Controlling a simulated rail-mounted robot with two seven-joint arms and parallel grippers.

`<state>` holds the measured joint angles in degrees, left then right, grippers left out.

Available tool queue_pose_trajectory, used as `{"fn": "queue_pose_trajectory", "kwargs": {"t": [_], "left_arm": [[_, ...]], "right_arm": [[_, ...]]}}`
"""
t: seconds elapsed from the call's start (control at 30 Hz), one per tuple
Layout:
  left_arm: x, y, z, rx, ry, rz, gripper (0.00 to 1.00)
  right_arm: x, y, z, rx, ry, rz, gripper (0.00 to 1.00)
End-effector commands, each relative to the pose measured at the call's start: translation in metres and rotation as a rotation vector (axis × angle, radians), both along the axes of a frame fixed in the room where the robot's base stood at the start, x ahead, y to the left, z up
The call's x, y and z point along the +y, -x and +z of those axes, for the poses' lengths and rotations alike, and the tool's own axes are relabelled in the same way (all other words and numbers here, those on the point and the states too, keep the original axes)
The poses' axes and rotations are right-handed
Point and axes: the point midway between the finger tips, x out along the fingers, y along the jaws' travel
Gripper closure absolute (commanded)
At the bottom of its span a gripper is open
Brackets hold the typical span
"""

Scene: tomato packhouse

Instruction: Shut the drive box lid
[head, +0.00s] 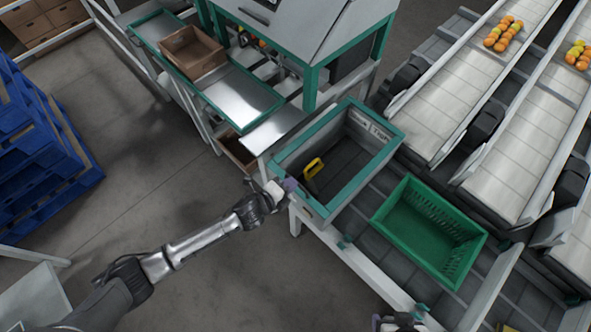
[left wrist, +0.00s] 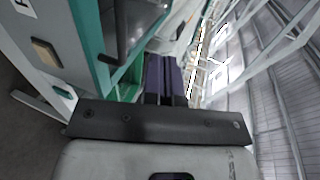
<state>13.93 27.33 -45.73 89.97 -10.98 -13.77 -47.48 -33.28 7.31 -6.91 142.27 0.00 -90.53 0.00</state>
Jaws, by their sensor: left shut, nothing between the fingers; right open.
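I cannot clearly make out a drive box lid in either view. A grey box with a teal rim (head: 337,203) stands open at the middle of the head view, with a yellow part (head: 313,168) inside. My left gripper (head: 290,184) is shut and empty, with purple fingers at the box's near left corner; whether they touch it is unclear. In the left wrist view its fingers (left wrist: 165,78) are together, beside a teal-edged grey panel (left wrist: 88,45) with a tan square. My right gripper (head: 415,316) shows only partly at the bottom edge of the head view and is open.
A green crate (head: 405,188) sits right of the box on the roller bed. Belts with orange fruit (head: 503,33) run at the upper right. A cardboard carton (head: 192,50) stands on a metal bench at the top left. Blue pallets (head: 40,150) are far left.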

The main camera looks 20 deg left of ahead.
Motion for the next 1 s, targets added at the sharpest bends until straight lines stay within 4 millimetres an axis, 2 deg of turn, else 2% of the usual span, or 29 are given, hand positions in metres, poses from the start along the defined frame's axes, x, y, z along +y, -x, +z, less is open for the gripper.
{"fn": "queue_pose_trajectory", "kwargs": {"t": [0.03,0.1,0.4,0.63,1.0], "left_arm": [[0.008,0.014,-0.001,0.006,-0.004,0.0,1.0],[0.015,0.026,0.002,0.007,-0.003,0.0,1.0],[0.038,0.064,0.014,0.002,-0.002,0.0,1.0],[0.045,0.077,0.018,0.002,0.0,-0.001,1.0],[0.046,0.078,0.019,0.012,0.019,0.008,1.0]], "right_arm": [[0.0,0.0,0.001,-0.002,0.0,0.0,0.26],[0.0,-0.001,0.002,-0.002,0.0,-0.001,0.26],[0.001,0.0,0.004,0.002,-0.005,-0.004,0.26],[0.002,0.0,0.004,0.002,-0.008,-0.007,0.26],[0.003,0.0,0.004,0.002,-0.009,-0.007,0.26]]}}
